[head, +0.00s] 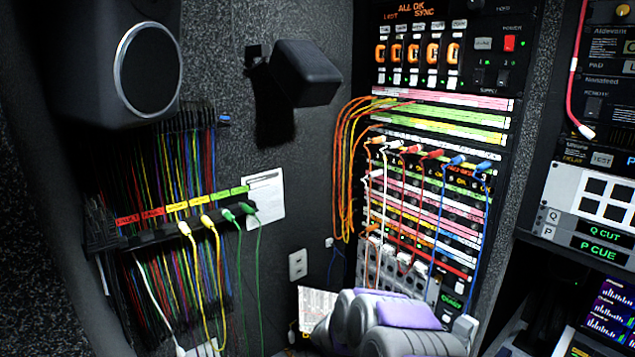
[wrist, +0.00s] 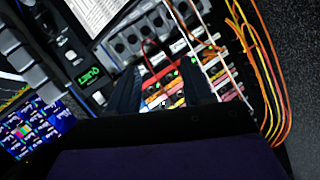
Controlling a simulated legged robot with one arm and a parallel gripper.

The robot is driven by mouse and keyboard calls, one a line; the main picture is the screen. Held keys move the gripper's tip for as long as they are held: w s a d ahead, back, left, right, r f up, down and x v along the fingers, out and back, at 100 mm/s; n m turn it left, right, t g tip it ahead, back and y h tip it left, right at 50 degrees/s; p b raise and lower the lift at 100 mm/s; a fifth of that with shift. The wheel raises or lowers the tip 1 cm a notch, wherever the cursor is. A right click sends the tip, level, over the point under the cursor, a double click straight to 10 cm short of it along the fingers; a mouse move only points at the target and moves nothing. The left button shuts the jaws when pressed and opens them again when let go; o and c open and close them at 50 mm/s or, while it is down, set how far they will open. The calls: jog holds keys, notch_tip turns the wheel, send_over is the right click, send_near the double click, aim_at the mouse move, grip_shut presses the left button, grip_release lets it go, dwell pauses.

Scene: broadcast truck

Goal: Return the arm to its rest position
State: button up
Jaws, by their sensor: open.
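My arm (head: 385,318), white and purple, shows low at the bottom centre of the head view, in front of the lower rack. I cannot make out its fingers there. In the wrist view my gripper (wrist: 160,80) shows as two dark fingers set apart, with nothing held between them. Beyond the fingers is the patch panel (wrist: 165,82) with coloured label strips and plugged cables. It stands upright in the head view (head: 425,205), behind and above my arm.
Orange cables (head: 345,165) loop at the rack's left side. A cable holder (head: 180,225) with yellow and green leads hangs on the left wall below a speaker (head: 140,65). A console with screens (head: 608,305) stands at right. Papers (head: 316,305) lie left of my arm.

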jog(key=s+a+r+n+g+y+b, duration=0.1)
jog(key=s+a+r+n+y+b, duration=0.15)
jog(key=a+y, duration=0.2)
jog(key=s+a+r+n+y+b, duration=0.1)
jog(key=s+a+n+y, duration=0.15)
jog(key=a, duration=0.25)
jog(key=s+a+n+g+y+b, duration=0.2)
jog(key=s+a+g+y, duration=0.1)
jog(key=s, duration=0.7)
jog(key=s+d+f+n+g+h+b, duration=0.1)
jog(key=s+d+f+g+b, duration=0.1)
jog(key=s, duration=1.1)
jog(key=s+d+f+n+g+h+b, duration=0.1)
jog(key=s+d+g, duration=0.4)
jog(key=s, duration=0.9)
jog(key=s+d+f+n+g+h+b, duration=0.1)
jog(key=s+d+f+g+b, duration=0.2)
jog(key=s, duration=1)
jog(key=shift+s+d+f+g, duration=0.15)
jog(key=shift+s+d+g, duration=0.2)
jog(key=shift+d, duration=0.7)
